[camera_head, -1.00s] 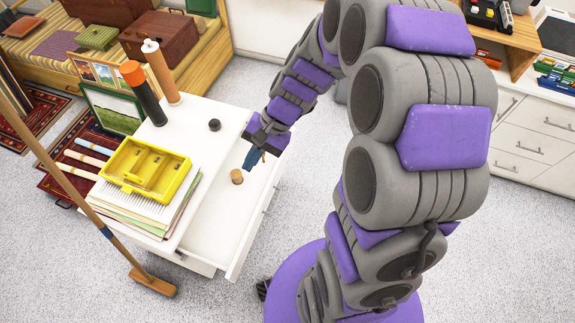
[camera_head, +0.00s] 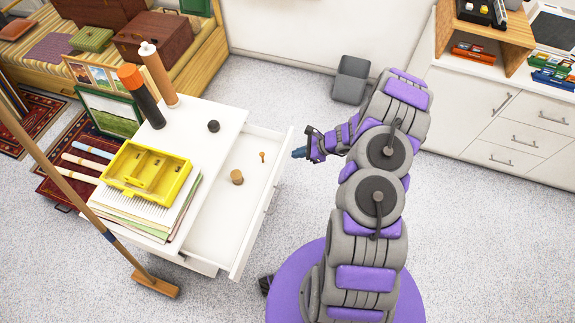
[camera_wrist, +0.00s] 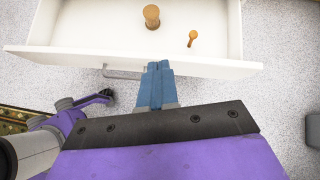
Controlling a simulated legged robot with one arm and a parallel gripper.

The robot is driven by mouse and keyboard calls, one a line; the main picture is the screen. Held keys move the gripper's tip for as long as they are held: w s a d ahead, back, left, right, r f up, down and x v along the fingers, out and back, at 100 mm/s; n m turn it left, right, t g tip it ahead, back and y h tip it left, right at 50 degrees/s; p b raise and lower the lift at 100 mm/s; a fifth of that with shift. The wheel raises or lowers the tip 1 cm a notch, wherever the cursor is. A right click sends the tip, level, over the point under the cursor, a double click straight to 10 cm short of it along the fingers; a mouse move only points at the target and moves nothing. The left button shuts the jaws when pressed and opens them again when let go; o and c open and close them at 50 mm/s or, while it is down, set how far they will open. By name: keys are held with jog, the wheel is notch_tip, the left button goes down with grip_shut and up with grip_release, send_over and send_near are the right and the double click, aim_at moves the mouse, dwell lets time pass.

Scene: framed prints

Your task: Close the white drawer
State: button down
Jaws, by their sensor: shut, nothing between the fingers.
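The white drawer (camera_head: 220,220) stands pulled out from the right side of the white cabinet (camera_head: 212,122). A round wooden piece (camera_head: 237,177) and a small wooden peg-like piece (camera_head: 262,156) lie inside it; both also show in the wrist view, the round piece (camera_wrist: 152,16) and the small piece (camera_wrist: 192,37). My gripper (camera_head: 298,153) is outside the drawer, to the right of its front panel, with a gap between them. In the wrist view my blue fingertips (camera_wrist: 157,68) are together and empty, pointing at the drawer front (camera_wrist: 205,63) near its grey handle (camera_wrist: 122,73).
On the cabinet top are a yellow organiser (camera_head: 148,172), papers (camera_head: 150,218), a dark bottle (camera_head: 143,95) and a tan tube (camera_head: 158,75). A broom (camera_head: 105,232) leans at the left. A grey bin (camera_head: 350,80) stands by the back wall. The floor right of the drawer is open.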

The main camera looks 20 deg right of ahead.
jog(key=s+d+f+m+h, duration=0.1)
jog(key=s+d+f+m, duration=0.15)
jog(key=d+f, duration=0.35)
jog(key=b, duration=0.3)
send_near(278, 168)
jog(key=shift+m+t, duration=0.35)
jog(key=shift+t, duration=0.05)
jog(key=shift+d+f+x, duration=0.1)
jog(key=shift+f+x, duration=0.05)
jog(key=shift+x, duration=1.4)
jog(key=shift+d+f+x, duration=0.1)
jog(key=shift+f+x, duration=0.05)
jog(key=shift+x, duration=1.4)
jog(key=shift+s, duration=0.2)
jog(key=w+a+b, duration=0.2)
jog(key=w+a, duration=0.9)
jog(key=a, duration=0.4)
